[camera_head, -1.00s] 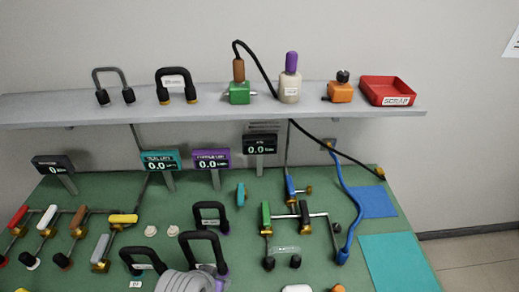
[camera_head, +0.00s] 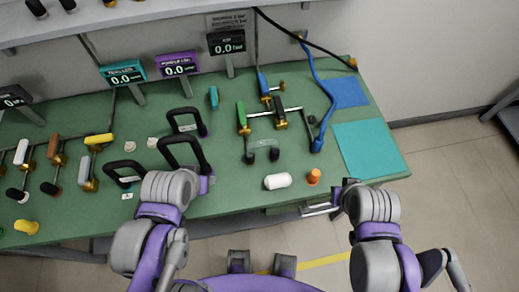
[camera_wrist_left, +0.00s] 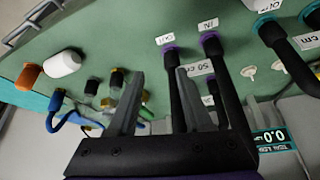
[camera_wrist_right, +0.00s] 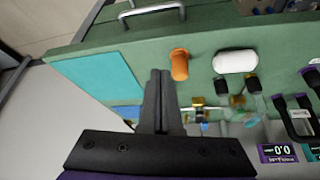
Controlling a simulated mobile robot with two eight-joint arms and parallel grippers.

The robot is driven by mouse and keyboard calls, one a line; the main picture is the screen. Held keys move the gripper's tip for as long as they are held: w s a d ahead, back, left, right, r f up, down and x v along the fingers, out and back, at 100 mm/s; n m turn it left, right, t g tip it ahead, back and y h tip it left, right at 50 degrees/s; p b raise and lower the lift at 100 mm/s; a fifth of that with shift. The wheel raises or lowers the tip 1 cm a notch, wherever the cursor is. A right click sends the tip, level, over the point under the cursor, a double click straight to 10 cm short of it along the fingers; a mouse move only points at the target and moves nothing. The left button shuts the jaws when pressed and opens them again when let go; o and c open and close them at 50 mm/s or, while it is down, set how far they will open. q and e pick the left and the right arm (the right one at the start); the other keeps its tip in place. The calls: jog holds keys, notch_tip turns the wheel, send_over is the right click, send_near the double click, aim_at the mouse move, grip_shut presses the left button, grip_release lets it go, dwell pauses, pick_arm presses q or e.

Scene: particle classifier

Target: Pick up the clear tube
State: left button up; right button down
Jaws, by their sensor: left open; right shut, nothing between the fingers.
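The clear tube (camera_head: 263,144) is a short see-through piece. It lies on the green bench by two black-capped stands, just in front of the green-handled and black-handled valves. In the right wrist view the clear tube (camera_wrist_right: 239,101) is faint behind the black caps. My left gripper (camera_wrist_left: 160,72) is open and empty, at the bench front, left of the tube and by the black U-shaped tubes. My right gripper (camera_wrist_right: 160,72) is shut and empty, right of the tube near the front edge. In the head view the left fingers are mostly hidden by the wrist.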

aim_at(268, 142)
jog(key=c, duration=1.6)
grip_release()
